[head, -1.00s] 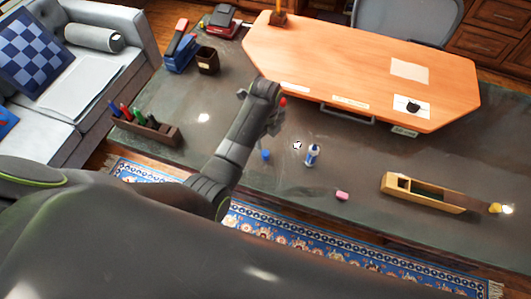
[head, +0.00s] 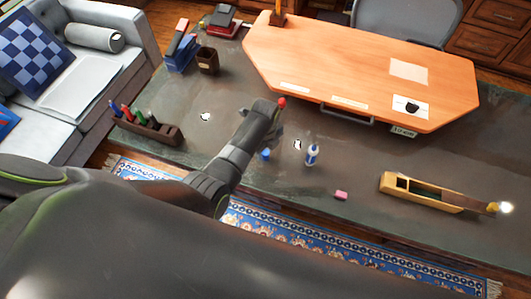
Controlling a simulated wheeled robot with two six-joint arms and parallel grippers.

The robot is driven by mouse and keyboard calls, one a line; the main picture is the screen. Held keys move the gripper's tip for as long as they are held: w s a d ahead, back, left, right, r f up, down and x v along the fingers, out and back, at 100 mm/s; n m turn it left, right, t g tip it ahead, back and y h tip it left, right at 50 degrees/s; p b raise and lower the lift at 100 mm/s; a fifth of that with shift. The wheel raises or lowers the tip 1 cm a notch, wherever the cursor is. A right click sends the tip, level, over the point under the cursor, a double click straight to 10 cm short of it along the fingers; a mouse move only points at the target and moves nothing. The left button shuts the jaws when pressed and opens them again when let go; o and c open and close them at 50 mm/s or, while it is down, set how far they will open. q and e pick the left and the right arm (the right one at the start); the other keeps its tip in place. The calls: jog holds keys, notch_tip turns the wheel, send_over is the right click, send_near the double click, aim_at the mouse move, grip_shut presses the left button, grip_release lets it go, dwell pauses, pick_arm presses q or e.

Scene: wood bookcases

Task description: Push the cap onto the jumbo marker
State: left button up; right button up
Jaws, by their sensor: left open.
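A small blue cap (head: 265,154) lies on the dark desktop, beside and partly behind my left forearm in the head view. A white and blue cylinder (head: 312,155), which looks like the jumbo marker, stands upright to the right of the cap and apart from it. My left gripper (head: 276,130) is open, just above the cap in the picture. Its fingers are small and partly hidden by the wrist, and I see nothing between them. My right gripper is not in view.
A red-tipped thing (head: 282,102) shows just behind my left wrist. A pink eraser (head: 341,195) lies near the front edge. An orange wooden board (head: 350,65) is behind.

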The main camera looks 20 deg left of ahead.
aim_at(265, 152)
pick_arm(q)
jog(key=shift+f, duration=1.15)
jog(key=shift+c, duration=0.3)
jog(key=c, duration=1)
jog(key=shift+r, duration=0.15)
notch_tip(265, 152, up, 10)
jog(key=shift+f, duration=0.15)
